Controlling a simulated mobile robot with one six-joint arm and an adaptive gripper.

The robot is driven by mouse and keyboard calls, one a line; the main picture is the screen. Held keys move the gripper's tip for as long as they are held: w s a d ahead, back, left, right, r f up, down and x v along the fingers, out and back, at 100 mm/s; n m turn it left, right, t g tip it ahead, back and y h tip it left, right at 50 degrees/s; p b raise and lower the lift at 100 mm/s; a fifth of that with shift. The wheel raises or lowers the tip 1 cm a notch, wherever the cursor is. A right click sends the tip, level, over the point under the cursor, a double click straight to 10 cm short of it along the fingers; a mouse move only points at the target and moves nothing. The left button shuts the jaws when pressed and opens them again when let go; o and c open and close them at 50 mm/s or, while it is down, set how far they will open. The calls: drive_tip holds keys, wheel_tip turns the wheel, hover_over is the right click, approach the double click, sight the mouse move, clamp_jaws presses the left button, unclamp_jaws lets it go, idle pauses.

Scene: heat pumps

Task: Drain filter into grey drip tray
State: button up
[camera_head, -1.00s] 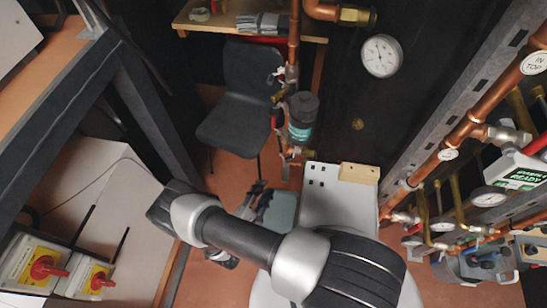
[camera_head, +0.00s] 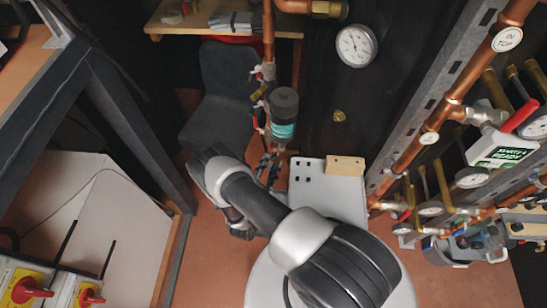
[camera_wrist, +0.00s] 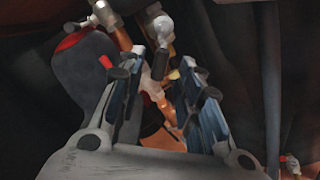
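The filter (camera_head: 284,112), a dark-capped cylinder with a teal band, sits upright on the copper pipe left of the round gauge in the head view. My gripper (camera_head: 268,170) is just below it, by the lower pipe fittings. In the wrist view my gripper (camera_wrist: 157,85) is open, its two fingers apart. Copper pipe and valve fittings (camera_wrist: 150,85) show beyond and between the fingers; I cannot tell whether they touch. I cannot make out the grey drip tray for certain.
A pressure gauge (camera_head: 356,45) hangs on the dark wall. A dark chair (camera_head: 215,95) stands behind my arm. A grey tub (camera_head: 460,253) with items is at right, below copper pipes with valves. A dark metal frame (camera_head: 120,110) stands at left.

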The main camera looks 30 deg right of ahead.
sight(274, 157)
drive_tip(key=shift+x, duration=2.1)
drive_tip(key=shift+c, duration=0.3)
clamp_jaws()
